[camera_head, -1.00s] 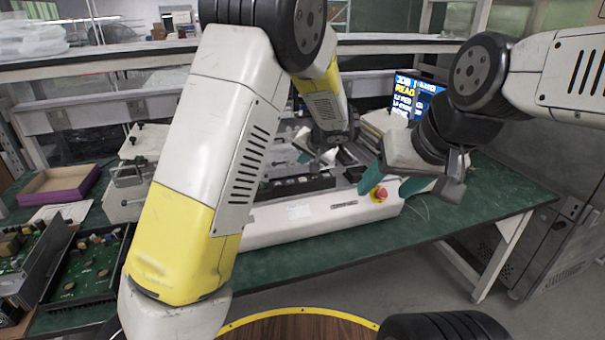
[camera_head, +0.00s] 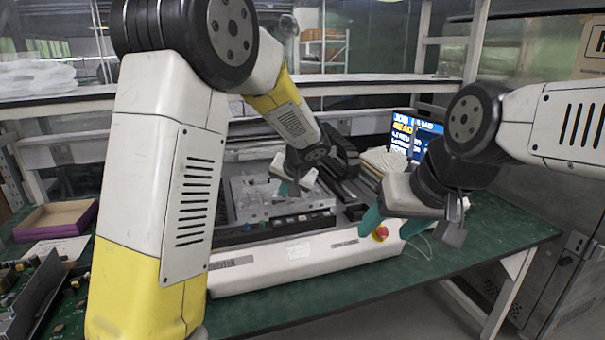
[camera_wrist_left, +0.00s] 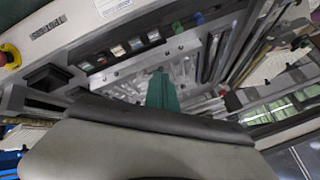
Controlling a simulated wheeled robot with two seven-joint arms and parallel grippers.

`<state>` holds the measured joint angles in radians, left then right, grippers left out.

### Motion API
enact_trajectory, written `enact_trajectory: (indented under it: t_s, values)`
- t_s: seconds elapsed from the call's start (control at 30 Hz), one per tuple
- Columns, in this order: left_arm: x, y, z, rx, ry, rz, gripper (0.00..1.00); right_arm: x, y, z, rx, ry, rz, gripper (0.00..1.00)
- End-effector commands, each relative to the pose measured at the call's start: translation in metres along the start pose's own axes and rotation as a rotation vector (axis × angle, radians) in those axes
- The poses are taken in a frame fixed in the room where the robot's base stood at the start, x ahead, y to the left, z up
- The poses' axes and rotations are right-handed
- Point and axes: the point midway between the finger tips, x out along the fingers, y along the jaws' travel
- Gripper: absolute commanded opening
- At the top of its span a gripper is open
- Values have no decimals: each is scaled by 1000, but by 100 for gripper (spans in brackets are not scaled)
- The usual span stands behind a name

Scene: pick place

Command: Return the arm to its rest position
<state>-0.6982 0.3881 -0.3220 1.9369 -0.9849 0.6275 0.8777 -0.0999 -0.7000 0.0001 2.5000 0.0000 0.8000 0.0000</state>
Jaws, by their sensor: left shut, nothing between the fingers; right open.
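My left arm (camera_head: 165,170) comes in from the left, bent at the elbow. Its gripper (camera_head: 284,188) is above the metal fixture (camera_head: 250,200) on the bench, with its teal fingers together and nothing between them. The shut fingers also show in the left wrist view (camera_wrist_left: 163,92), over the fixture's metal plate. My right gripper (camera_head: 393,226) comes in from the right. Its teal fingers are spread apart and empty, in front of the red button on the white machine housing.
The white housing (camera_head: 290,262) with a red button (camera_head: 380,233) runs along the green bench (camera_head: 480,235). A lit screen (camera_head: 415,132) stands behind my right gripper. A purple-edged tray (camera_head: 55,220) and circuit boards (camera_head: 65,300) are at the left. The bench's right end is mostly clear.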

Motion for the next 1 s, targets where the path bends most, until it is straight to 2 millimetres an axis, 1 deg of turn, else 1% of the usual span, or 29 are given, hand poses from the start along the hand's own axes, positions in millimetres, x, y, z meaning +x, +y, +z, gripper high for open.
enact_trajectory:
  t_s: [0.03,0.1,0.17,0.2,0.27,0.3,0.37,0.4,0.5,0.6,0.7,0.83,1.0]
  values:
    - [-15,-24,14,-50,-24,29,0,0,0,0,0,0,0,59]
    - [-35,-46,37,-101,-59,73,0,0,0,0,0,0,0,59]
    - [-52,-61,56,-138,-82,113,0,0,0,0,0,0,0,59]
    - [-64,-70,69,-161,-95,140,0,0,0,0,0,0,0,59]
    - [-83,-82,89,-194,-108,181,0,0,0,0,0,0,0,59]
    - [-95,-88,102,-214,-114,208,0,0,0,0,0,0,0,59]
    - [-114,-95,122,-240,-117,248,0,0,0,0,0,0,0,59]
    - [-127,-98,135,-257,-115,275,0,0,0,0,0,0,0,59]
    - [-157,-102,166,-291,-103,337,0,0,0,0,0,0,0,59]
    - [-184,-99,194,-316,-78,389,0,0,0,0,0,0,0,59]
    - [-204,-94,215,-328,-50,427,0,0,0,0,0,0,0,59]
    - [-219,-86,231,-336,-25,457,0,0,0,0,0,0,0,59]
    - [-225,-82,237,-335,-12,469,0,0,0,0,0,0,0,59]
